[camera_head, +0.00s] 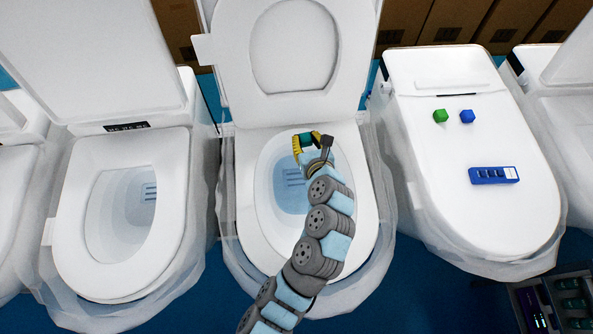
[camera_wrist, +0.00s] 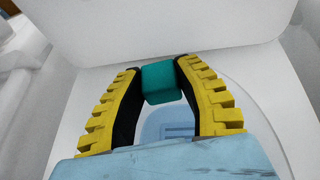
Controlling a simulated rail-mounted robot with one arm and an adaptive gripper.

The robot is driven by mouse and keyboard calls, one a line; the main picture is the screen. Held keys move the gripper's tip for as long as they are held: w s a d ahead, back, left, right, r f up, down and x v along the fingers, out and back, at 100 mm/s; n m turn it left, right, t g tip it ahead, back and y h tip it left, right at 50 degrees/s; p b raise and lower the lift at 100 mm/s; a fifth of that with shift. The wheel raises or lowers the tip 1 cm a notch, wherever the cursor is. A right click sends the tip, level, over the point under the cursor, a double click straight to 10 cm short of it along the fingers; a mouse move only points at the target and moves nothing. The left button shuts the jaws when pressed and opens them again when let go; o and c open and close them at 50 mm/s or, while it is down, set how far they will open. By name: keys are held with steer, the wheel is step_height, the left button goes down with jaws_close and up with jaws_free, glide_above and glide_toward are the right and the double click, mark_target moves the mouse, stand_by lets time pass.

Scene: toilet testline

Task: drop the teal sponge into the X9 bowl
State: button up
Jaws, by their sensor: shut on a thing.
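The teal sponge (camera_wrist: 160,83) is a small block held between the yellow-ridged fingers of my gripper (camera_wrist: 158,68). In the head view my gripper (camera_head: 310,143), with the sponge (camera_head: 306,139) in it, is over the middle toilet's open bowl (camera_head: 262,190), toward its back. The sponge is above the bowl and apart from the water. The middle toilet's lid (camera_head: 240,60) is up. My arm hides the right part of this bowl. No X9 marking is readable, so I cannot tell from a label which bowl is X9.
The left toilet (camera_head: 72,225) is open, with an unreadable dark label at its back. A rack (camera_head: 560,303) stands at lower right.

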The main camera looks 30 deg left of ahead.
steer(key=o, duration=0.8)
steer(key=shift+v, duration=3.7)
